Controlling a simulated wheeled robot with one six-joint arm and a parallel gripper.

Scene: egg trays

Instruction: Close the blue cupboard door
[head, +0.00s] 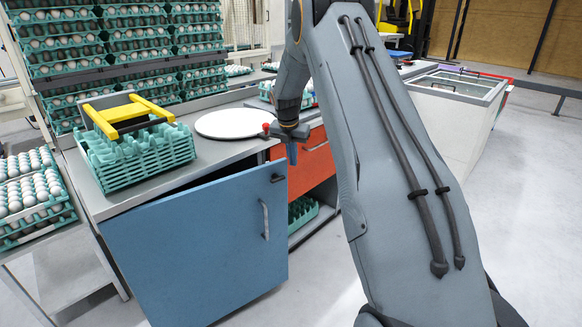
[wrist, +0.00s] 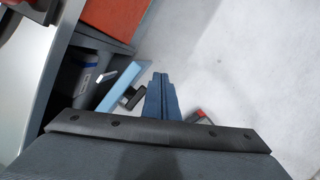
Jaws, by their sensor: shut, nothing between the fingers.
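The blue cupboard door (head: 200,245) stands partly open under the grey worktop, with a vertical metal handle (head: 265,219) near its free edge. A dark latch (head: 277,178) sits at its upper right corner. My gripper (head: 292,153) points down just beyond that corner, above the gap by the red drawers. In the wrist view the blue fingers (wrist: 162,92) are closed together and empty. There the door (wrist: 122,85) shows nearly edge-on from above, just left of the fingers. I cannot tell whether they touch it.
Red drawers (head: 307,158) are beside the cupboard, with a green tray (head: 302,212) in the open space below. A green crate (head: 135,156) and a white round plate (head: 233,123) stand on the worktop (head: 200,182).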

